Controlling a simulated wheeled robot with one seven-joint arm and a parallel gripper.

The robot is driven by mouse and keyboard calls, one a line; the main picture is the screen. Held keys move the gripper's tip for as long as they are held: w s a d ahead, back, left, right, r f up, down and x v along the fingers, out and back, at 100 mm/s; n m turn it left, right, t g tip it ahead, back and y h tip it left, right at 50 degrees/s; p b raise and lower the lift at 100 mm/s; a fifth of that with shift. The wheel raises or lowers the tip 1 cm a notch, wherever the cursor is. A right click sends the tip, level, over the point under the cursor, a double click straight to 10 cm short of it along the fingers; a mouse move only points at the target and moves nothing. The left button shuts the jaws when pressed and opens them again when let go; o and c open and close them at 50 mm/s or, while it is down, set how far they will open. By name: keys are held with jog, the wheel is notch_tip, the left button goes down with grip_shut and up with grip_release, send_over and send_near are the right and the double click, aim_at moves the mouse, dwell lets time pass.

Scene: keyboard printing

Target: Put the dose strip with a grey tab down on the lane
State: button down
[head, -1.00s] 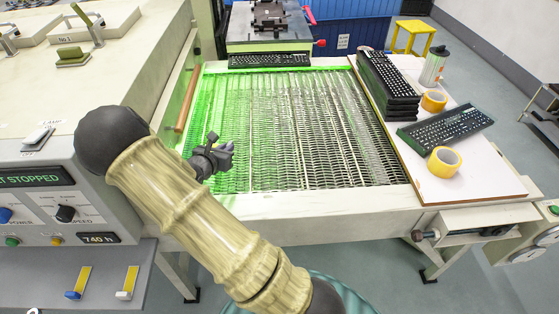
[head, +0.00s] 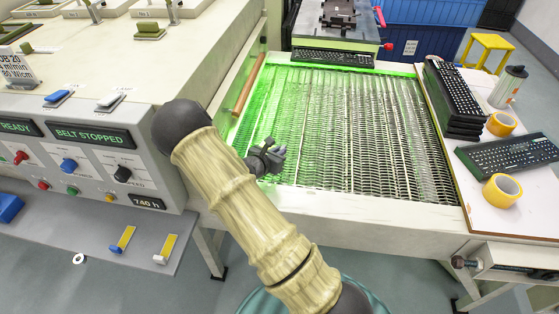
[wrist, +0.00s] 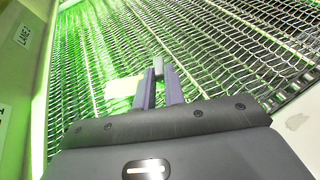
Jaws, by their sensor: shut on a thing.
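My gripper (head: 268,160) is over the near left part of the green-lit mesh belt (head: 345,140). In the wrist view its two purple-grey fingers (wrist: 160,88) are shut on a small grey tab (wrist: 158,66). A pale flat piece (wrist: 122,89) shows just left of the fingers, apparently the dose strip's body. The mesh belt (wrist: 215,50) lies beyond and below it; I cannot tell whether the strip touches it. In the head view the strip is too small to make out. A lane label (wrist: 24,35) is on the side wall at the left.
A control panel (head: 90,150) reading "BELT STOPPED" stands left of the belt. A white side board (head: 480,195) at the right holds stacked keyboards (head: 455,100), another keyboard (head: 508,156) and yellow tape rolls (head: 502,190). A keyboard (head: 330,58) lies at the belt's far end.

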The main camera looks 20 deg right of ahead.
jog(key=shift+f, duration=2.1)
jog(key=shift+d, duration=0.1)
jog(key=shift+f, duration=0.15)
jog(key=c, duration=1.5)
grip_release()
jog(key=shift+r, duration=0.2)
jog(key=v, duration=1.2)
